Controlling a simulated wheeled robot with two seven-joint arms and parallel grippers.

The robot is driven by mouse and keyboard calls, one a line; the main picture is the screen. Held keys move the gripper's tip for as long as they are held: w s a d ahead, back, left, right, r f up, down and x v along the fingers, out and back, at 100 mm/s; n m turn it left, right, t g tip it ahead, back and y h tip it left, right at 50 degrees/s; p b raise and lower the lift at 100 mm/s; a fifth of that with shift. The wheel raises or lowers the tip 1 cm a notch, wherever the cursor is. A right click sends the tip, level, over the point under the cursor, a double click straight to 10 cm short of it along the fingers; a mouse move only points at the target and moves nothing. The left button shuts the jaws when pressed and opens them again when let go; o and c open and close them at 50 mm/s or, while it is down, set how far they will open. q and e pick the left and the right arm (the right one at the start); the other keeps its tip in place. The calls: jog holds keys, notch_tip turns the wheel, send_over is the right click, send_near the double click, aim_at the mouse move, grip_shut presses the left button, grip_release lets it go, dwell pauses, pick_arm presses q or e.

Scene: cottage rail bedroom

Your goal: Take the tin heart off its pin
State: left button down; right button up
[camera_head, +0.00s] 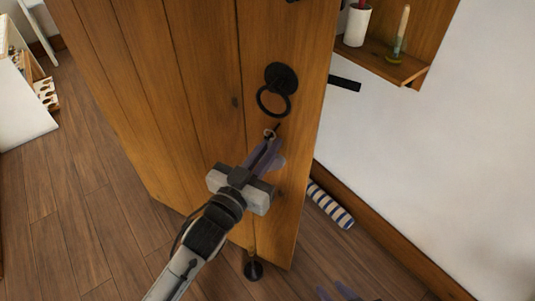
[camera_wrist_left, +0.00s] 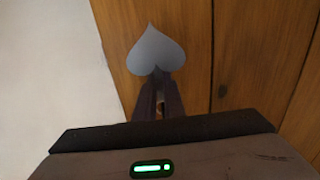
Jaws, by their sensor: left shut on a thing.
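The tin heart (camera_wrist_left: 155,50) is flat and blue-grey in the left wrist view, in front of the wooden door (camera_head: 205,80). In the head view it is a small grey-purple shape (camera_head: 277,164), partly hidden by my fingers. My left gripper (camera_head: 266,150) is shut on the heart close to the door face; its fingers also show in the left wrist view (camera_wrist_left: 159,92). A small loop (camera_head: 270,133) shows at the fingertips beside a dark pin (camera_head: 277,127). I cannot tell whether the loop is still around the pin. My right gripper (camera_head: 338,293) shows only its fingertips, apart, at the bottom edge.
A black ring handle (camera_head: 273,94) is just above the pin, and a black latch bar (camera_head: 345,84) sticks out past the door edge. A wooden shelf (camera_head: 392,67) is on the white wall. A striped roll (camera_head: 330,205) and a dark doorstop (camera_head: 253,268) are on the floor.

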pick_arm(q)
jog(key=shift+r+p, duration=0.4)
jog(key=shift+r, duration=0.25)
jog(key=shift+s+a+r, duration=0.15)
jog(key=shift+p+v, duration=0.75)
jog(key=shift+v, duration=0.3)
jog(key=shift+s+a, duration=0.15)
jog(key=shift+s, duration=0.2)
jog(key=shift+p+v, duration=0.6)
jog(key=shift+v, duration=0.35)
jog(key=v, duration=0.7)
jog(key=shift+f, duration=0.3)
